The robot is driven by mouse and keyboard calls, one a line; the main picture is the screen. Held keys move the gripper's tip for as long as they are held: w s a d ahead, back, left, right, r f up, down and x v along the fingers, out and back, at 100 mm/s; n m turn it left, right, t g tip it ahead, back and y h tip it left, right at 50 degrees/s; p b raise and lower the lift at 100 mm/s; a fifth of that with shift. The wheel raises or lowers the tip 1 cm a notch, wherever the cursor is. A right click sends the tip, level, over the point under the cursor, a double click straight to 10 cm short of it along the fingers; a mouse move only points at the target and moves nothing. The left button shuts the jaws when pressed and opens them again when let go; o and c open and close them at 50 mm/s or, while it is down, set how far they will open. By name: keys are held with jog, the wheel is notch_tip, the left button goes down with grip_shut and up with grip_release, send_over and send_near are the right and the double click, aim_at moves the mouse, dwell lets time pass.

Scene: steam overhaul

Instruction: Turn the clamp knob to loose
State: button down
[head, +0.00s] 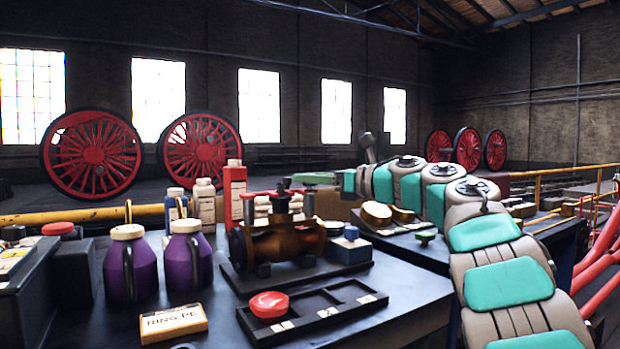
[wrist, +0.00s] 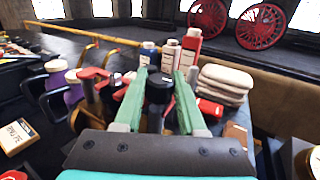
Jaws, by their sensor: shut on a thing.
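The dark clamp knob (head: 281,188) stands upright on top of a bronze valve body (head: 275,243) on the bench. In the wrist view the black knob (wrist: 159,88) sits between the two green fingers of my gripper (wrist: 160,82). In the head view my gripper (head: 300,179) reaches in from the right at the knob's height and is shut on it. The fingers hide part of the knob's sides. No mark showing its tight or loose setting can be made out.
A black tray (head: 352,288) with a red round part (head: 268,305) lies in front of the valve. Purple oil cans (head: 188,262) stand left, bottles (head: 235,190) behind. A red lever (wrist: 93,74) and folded cloths (wrist: 226,84) are close to my gripper.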

jog(key=shift+r+n+g+y+p, duration=0.2)
jog(key=shift+n+g+y+p, duration=0.5)
jog(key=shift+n+g+p, duration=0.5)
jog(key=shift+w+f+n+g+y+p, duration=0.15)
jog(key=shift+n+g+p, duration=0.2)
jog(key=shift+g, duration=0.45)
jog(key=shift+s+n+g+y+p, duration=0.15)
jog(key=shift+n+g+p, duration=0.2)
jog(key=shift+g, duration=0.45)
jog(key=shift+w, duration=0.1)
jog(key=c, duration=0.5)
grip_release()
jog(key=s+d, duration=0.1)
jog(key=d, duration=0.6)
jog(key=shift+s+d+b, duration=0.15)
jog(key=shift+d+b, duration=0.15)
jog(key=shift+d, duration=0.1)
